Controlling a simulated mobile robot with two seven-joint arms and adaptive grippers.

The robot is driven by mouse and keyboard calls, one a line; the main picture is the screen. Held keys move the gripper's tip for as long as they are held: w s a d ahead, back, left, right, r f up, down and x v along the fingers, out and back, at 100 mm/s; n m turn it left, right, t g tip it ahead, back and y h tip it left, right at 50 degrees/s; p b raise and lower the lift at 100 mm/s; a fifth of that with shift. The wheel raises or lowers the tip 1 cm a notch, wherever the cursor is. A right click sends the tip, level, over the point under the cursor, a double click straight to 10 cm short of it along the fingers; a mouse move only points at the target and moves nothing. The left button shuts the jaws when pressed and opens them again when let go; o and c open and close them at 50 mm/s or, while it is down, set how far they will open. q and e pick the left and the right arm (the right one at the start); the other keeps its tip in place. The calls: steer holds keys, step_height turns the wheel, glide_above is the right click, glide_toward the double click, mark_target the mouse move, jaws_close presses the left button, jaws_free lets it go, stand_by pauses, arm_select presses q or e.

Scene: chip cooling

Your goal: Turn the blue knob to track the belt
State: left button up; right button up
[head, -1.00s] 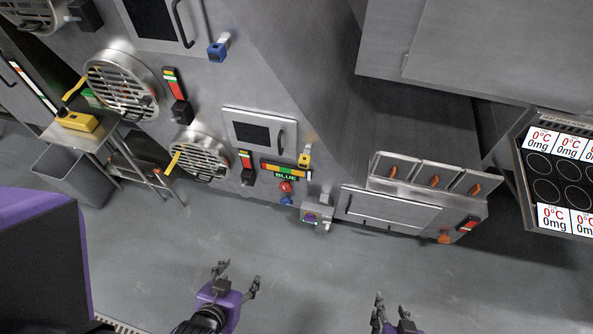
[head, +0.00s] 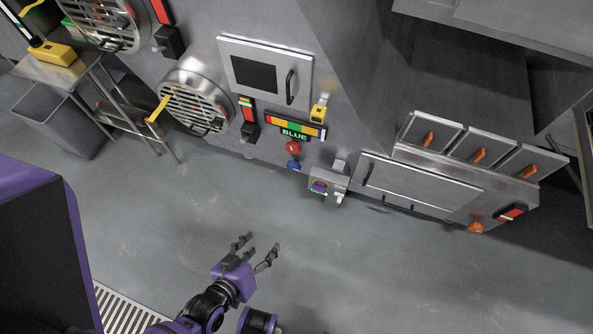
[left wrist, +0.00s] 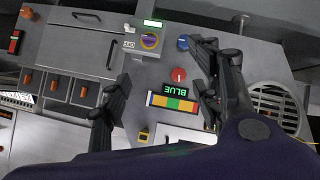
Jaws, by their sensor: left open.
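The blue knob (head: 293,165) sits on the machine's front, just below a red knob (head: 292,147). Above them a sign reads BLUE (head: 294,134) under a red, yellow and green bar. My left gripper (head: 261,245) is open and empty, below and left of the blue knob in the head view and apart from it. In the left wrist view, the blue knob (left wrist: 183,43) shows beyond the spread fingers of my left gripper (left wrist: 165,85), close to the right finger in the picture. The red knob (left wrist: 179,74) also shows between the fingers. My right gripper is not in view.
A small control box (head: 324,186) with a purple-and-yellow dial is right of the blue knob. A steel cart (head: 85,62) stands at far left. The floor before the machine is clear.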

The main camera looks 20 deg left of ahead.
arm_select(q)
steer(key=w+a+f+n+t+b, duration=0.1)
steer(key=w+f+n+t+b, duration=0.4)
steer(key=w+f+b, duration=1.6)
steer(key=n+t+y+b, duration=0.2)
steer(key=n+b, duration=0.1)
steer(key=b, duration=0.2)
glide_toward(293, 168)
steer(key=w, duration=0.3)
steer(key=w+b, duration=0.1)
steer(key=w, duration=0.2)
steer(key=w+b, duration=0.1)
steer(key=w, duration=0.2)
steer(key=shift+w+d+f, duration=0.1)
steer(key=shift+w+f, duration=0.05)
steer(key=shift+f, duration=0.05)
steer(key=shift+w, duration=0.45)
steer(key=c, duration=1.1)
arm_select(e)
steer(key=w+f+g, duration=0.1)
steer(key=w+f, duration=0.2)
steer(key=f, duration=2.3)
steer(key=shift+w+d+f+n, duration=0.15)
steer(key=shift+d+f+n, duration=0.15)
arm_select(q)
steer(key=shift+r, duration=0.1)
